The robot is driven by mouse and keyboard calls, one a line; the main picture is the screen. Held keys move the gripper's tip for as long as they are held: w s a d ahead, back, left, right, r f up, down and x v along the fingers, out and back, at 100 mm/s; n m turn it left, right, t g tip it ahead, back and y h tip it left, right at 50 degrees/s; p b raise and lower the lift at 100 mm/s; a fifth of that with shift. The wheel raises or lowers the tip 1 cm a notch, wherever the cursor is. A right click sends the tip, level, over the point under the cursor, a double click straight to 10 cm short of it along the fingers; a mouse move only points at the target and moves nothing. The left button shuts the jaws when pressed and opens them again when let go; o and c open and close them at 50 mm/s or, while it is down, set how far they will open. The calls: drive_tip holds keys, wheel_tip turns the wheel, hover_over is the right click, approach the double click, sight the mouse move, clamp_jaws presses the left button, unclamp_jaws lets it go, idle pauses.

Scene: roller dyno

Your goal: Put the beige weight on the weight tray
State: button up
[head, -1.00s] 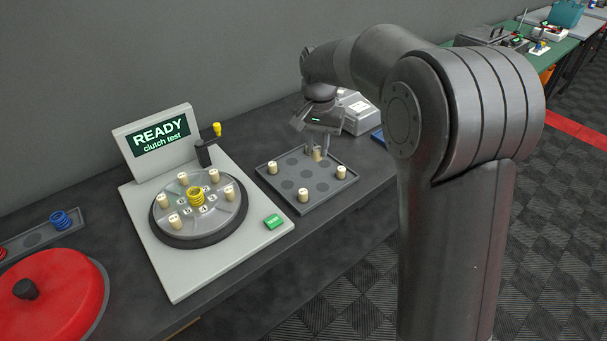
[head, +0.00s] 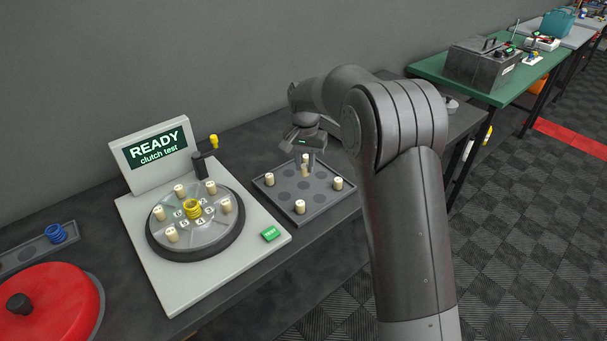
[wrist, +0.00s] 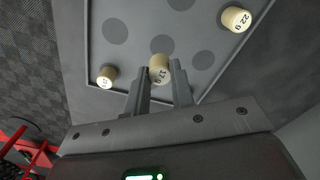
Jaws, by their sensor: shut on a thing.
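A beige weight (wrist: 160,69), its label only partly readable, is between the fingertips of my gripper (head: 305,166). The gripper is shut on it, with fingers pointing down. In the head view this held weight (head: 305,172) is upright over the back part of the grey weight tray (head: 318,211). I cannot tell whether it touches the tray. Three other beige weights stand on the tray: at left (head: 269,180), front (head: 299,207) and right (head: 337,184). Dark round spots mark bare places between them.
The clutch test stand (head: 160,292) is left of the tray. Its round plate (head: 217,229) carries several beige weights and a yellow spring (head: 192,209). A red disc (head: 60,300) and a blue spring (head: 56,233) lie farther left. A green table (head: 430,66) is at the back right.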

sight(303, 175)
drive_tip(key=shift+a+f, duration=0.2)
drive_tip(key=shift+f, duration=1.95)
drive_tip(key=shift+f, duration=0.1)
drive_tip(key=o, duration=0.9)
drive_tip(key=shift+o, duration=0.2)
